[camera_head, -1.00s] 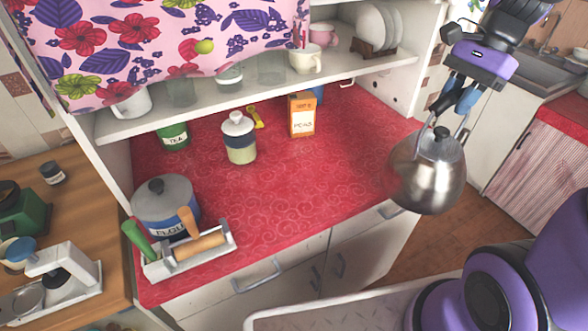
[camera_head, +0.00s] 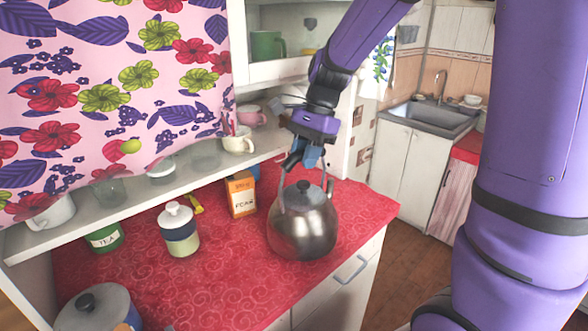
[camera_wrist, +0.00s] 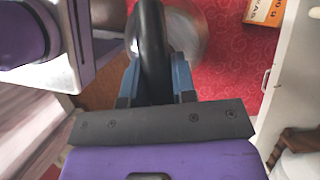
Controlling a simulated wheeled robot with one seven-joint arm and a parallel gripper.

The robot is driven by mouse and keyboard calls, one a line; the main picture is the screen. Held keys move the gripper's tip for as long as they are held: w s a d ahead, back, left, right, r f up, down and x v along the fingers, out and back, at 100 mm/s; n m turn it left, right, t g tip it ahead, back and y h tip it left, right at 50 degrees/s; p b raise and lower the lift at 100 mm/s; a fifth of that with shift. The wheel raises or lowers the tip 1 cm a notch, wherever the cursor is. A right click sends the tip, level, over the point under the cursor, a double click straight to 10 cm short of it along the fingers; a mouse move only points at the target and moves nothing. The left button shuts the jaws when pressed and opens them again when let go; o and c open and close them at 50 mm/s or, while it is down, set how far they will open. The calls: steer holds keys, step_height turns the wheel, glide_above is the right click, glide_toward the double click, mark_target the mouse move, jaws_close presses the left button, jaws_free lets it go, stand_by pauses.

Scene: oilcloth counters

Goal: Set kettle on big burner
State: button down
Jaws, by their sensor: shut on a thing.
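The kettle (camera_head: 303,228) is a round steel pot with a dark lid knob and a dark handle on top. My gripper (camera_head: 304,163) is shut on the kettle's handle from above. The kettle is upright and shows over the right part of the red counter (camera_head: 220,275); I cannot tell whether its base touches the counter. In the wrist view the dark handle (camera_wrist: 150,45) runs between my blue fingers, with part of the steel body (camera_wrist: 187,35) beyond. No burner is in view.
On the red counter stand an orange box (camera_head: 241,194), a lidded canister (camera_head: 178,230), a green tea tin (camera_head: 104,238) and a grey flour pot (camera_head: 97,312). A shelf with cups (camera_head: 238,141) is above. A sink (camera_head: 430,118) stands at the back right, past open floor.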

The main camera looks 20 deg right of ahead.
steer(key=shift+w+a, duration=0.6)
steer(key=shift+a, duration=0.05)
steer(key=shift+w+a+f, duration=0.1)
steer(key=shift+f, duration=0.85)
steer(key=shift+w+a+f, duration=0.1)
steer(key=shift+f, duration=0.9)
steer(key=c, duration=0.9)
jaws_free()
